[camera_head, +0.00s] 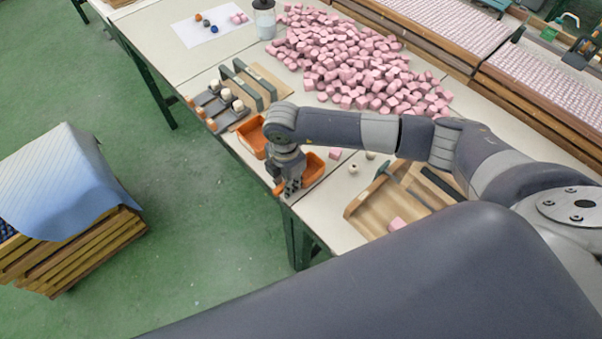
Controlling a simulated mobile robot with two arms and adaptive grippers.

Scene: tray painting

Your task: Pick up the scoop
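Orange, scoop-like pieces lie at the table's front edge. One orange piece (251,138) shows left of my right gripper's wrist, and another orange piece (315,169) shows right of it. The wrist hides the space between them, so I cannot tell whether they are one thing or two, or which is the scoop. My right gripper (291,188) points down at the table edge, beside and partly in front of the right orange piece. Its fingers are small and dark; whether they are open, or touch or hold it, is unclear. My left gripper is not in view.
A large pile of pink blocks (350,62) covers the table behind my arm. A wooden tray (361,207) stands to the right. Grey tools (255,90) and a jar (264,20) are at the left. A cloth-covered wooden stack (60,185) stands on the floor.

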